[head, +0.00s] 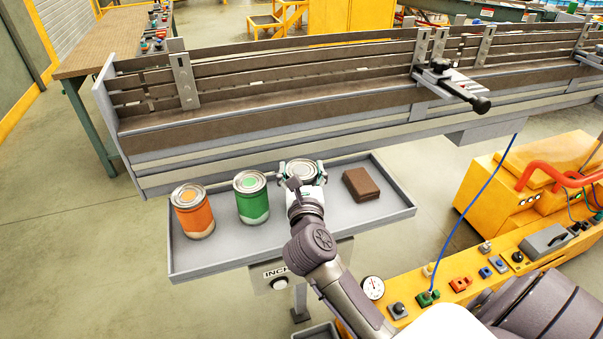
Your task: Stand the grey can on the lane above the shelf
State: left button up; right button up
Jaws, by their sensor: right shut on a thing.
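The grey can (301,168) stands upright at the shelf, a grey tray (217,258) below the lane; my gripper hides most of its side. My right gripper (301,181) is shut on the grey can, with its fingers around the can near the top. I cannot tell whether the can's base touches the shelf. The lane (260,116) is a long brown conveyor with rails, running above and behind the shelf. My left gripper is not in view.
An orange can (193,213) and a green can (251,200) stand left of the grey can. A brown box (361,184) lies to its right. A clamp with a black handle (468,95) juts from the lane's front. A yellow machine (530,180) stands at the right.

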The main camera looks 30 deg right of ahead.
jog(key=shift+f, duration=0.3)
jog(key=shift+f, duration=0.15)
jog(key=o, duration=1.2)
jog(key=shift+o, duration=0.2)
